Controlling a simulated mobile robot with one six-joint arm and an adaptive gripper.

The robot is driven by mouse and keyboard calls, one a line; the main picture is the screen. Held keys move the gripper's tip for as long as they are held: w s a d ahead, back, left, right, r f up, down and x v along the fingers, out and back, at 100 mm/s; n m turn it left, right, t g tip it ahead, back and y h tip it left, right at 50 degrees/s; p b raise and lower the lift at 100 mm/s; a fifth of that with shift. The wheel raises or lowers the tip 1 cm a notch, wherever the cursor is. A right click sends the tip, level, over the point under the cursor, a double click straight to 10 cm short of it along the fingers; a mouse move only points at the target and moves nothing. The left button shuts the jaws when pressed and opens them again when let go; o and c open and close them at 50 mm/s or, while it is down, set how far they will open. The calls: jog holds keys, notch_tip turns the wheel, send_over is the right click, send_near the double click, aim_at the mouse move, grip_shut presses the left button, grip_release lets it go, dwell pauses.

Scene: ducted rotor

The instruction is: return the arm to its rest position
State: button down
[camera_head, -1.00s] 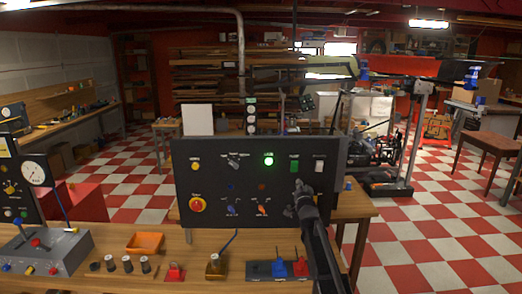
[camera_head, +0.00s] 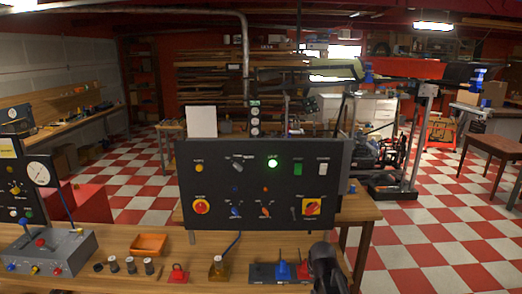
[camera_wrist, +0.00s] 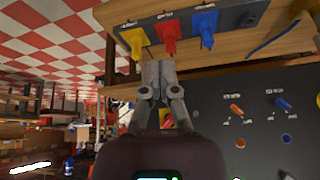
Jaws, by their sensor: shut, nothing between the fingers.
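My gripper (camera_wrist: 158,68) shows in the wrist view with its two grey fingers together and nothing between them. That view is upside down. In the head view my dark arm end (camera_head: 325,265) is low at the bottom, right of centre, over the front edge of the workbench (camera_head: 205,262). It stands in front of and below the black control panel (camera_head: 265,215), apart from it. In the wrist view a plug block with yellow (camera_wrist: 135,42), red (camera_wrist: 170,36) and blue (camera_wrist: 206,28) plugs lies beyond the fingers. I cannot tell the gap to it.
In the head view the blue (camera_head: 283,271) and red (camera_head: 302,270) plugs stand just left of my arm. An orange tray (camera_head: 149,245), a gauge box (camera_head: 50,250) and small parts stand left. A wooden table (camera_head: 365,207) is behind. Checkered floor lies open at right.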

jog(key=s+f+n+g, duration=0.2)
jog(key=s+g, duration=0.3)
jog(key=s, duration=0.9)
jog(key=shift+s+a+y, duration=0.3)
jog(key=shift+s+a, duration=0.1)
jog(key=shift+a, duration=0.05)
